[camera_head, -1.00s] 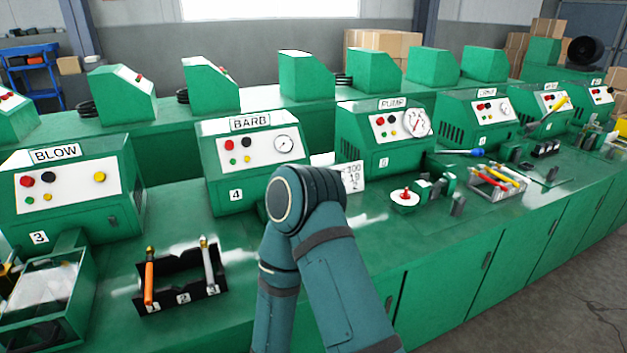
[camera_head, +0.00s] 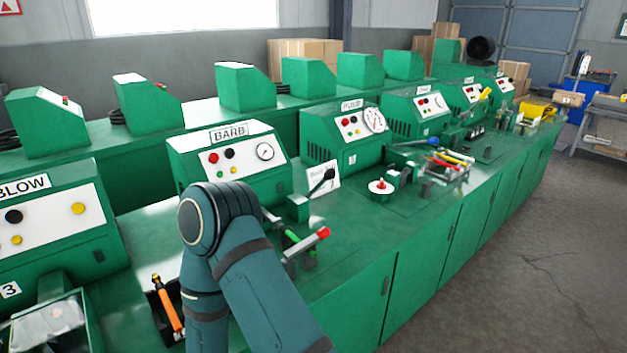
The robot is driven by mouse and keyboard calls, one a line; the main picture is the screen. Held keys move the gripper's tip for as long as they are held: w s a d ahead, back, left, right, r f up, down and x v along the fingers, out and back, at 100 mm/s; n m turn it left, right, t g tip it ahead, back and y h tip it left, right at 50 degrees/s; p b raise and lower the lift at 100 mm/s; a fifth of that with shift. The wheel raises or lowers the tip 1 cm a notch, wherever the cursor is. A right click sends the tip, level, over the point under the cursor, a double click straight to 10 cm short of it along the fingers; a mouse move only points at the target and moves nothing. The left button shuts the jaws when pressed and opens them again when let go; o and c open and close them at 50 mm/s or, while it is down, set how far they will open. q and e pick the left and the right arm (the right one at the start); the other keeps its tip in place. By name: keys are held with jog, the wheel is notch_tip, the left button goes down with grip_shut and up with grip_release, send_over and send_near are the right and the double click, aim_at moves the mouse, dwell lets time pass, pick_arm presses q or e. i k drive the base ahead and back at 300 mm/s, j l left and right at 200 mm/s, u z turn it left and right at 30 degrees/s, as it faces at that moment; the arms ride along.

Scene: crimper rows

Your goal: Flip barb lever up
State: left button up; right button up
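The BARB machine (camera_head: 228,165) is a green box with a white panel, red, black, green and yellow buttons and a round gauge. To its right, a black-tipped lever (camera_head: 323,180) slants up to the right from a small green block (camera_head: 298,208). In front, a red-tipped bar (camera_head: 309,243) with a green part slants up to the right. I cannot tell which of these is the barb lever. My arm's dark teal elbow covers the front of the machine and part of the bench. Neither gripper is in view.
The BLOW machine (camera_head: 45,225) is at left, with an orange-handled tool in a black holder (camera_head: 163,318) near it. The PUMP machine (camera_head: 345,138) is at right, with a white dish (camera_head: 381,188) and a tray of coloured tools (camera_head: 449,168) on the bench. Floor at right is open.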

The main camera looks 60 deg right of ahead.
aim_at(330, 174)
jog(key=j+z, duration=0.1)
jog(key=z, duration=0.3)
jog(key=i+j+z, duration=0.1)
jog(key=z, duration=0.25)
jog(key=j+z, duration=0.2)
jog(key=z, duration=1.15)
jog(key=i+l+u, duration=0.2)
jog(key=l+u, duration=0.2)
